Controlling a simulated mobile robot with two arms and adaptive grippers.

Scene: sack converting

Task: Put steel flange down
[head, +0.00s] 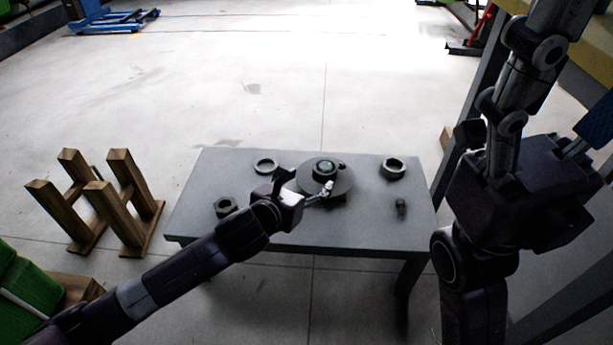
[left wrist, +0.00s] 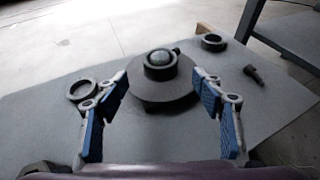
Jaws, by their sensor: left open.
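The steel flange (head: 343,184), a dark round disc with a raised hub, lies flat on the grey table (head: 300,236) near its middle. In the left wrist view the flange (left wrist: 160,94) shows ahead of and between the spread fingers. My left gripper (head: 304,188) is open at the flange's near left side, and it also shows in the left wrist view (left wrist: 160,88) with blue pads apart. Nothing is gripped. Whether a finger touches the disc's rim I cannot tell. My right arm stands at the right, with its gripper out of view.
Around the flange on the table are a flat ring (head: 265,165), a nut (head: 226,206), a thicker ring (head: 393,168) and a small dark bolt-like part (head: 401,207). Wooden trestles (head: 104,200) stand left of the table.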

